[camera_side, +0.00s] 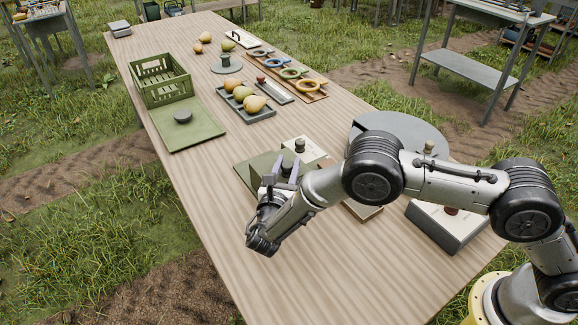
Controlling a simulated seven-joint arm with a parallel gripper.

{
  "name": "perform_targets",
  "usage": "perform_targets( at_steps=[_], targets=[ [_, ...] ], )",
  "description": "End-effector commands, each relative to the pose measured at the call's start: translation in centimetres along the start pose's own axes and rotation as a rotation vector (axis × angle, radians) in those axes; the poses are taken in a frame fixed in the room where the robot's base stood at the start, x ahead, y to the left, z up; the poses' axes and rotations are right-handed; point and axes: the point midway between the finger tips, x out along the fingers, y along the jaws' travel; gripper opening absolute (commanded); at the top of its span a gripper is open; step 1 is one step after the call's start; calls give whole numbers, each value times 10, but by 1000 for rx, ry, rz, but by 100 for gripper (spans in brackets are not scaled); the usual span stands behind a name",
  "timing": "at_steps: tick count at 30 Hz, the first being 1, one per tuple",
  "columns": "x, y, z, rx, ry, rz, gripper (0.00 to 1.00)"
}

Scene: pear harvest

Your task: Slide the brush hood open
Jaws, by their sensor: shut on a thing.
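My gripper (280,178) is low over the near half of the table, its fingers shut on a dark knob (287,168). The knob appears to belong to a grey-green cover (250,170), which I take for the brush hood. A pale box (307,148) with another dark knob (300,145) on top stands just behind it. My wrist and forearm hide much of the cover's near side. I cannot tell how far the hood is open, and no brush is clearly visible.
A grey round plate (375,123) and a white-topped box (438,221) lie near my arm. Farther back are a green crate (158,82), a green lid (205,128), a pear tray (262,113) and a ring board (315,95). The left front of the wooden table (200,185) is clear.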

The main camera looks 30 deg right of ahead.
Motion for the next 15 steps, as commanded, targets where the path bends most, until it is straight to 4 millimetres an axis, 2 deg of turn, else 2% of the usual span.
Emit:
perform_targets(
  at_steps=[9, 15],
  targets=[
    [48, 50, -1, 5, 2, 2, 0],
    [62, 64, 0, 3, 1, 6, 0]
  ],
)
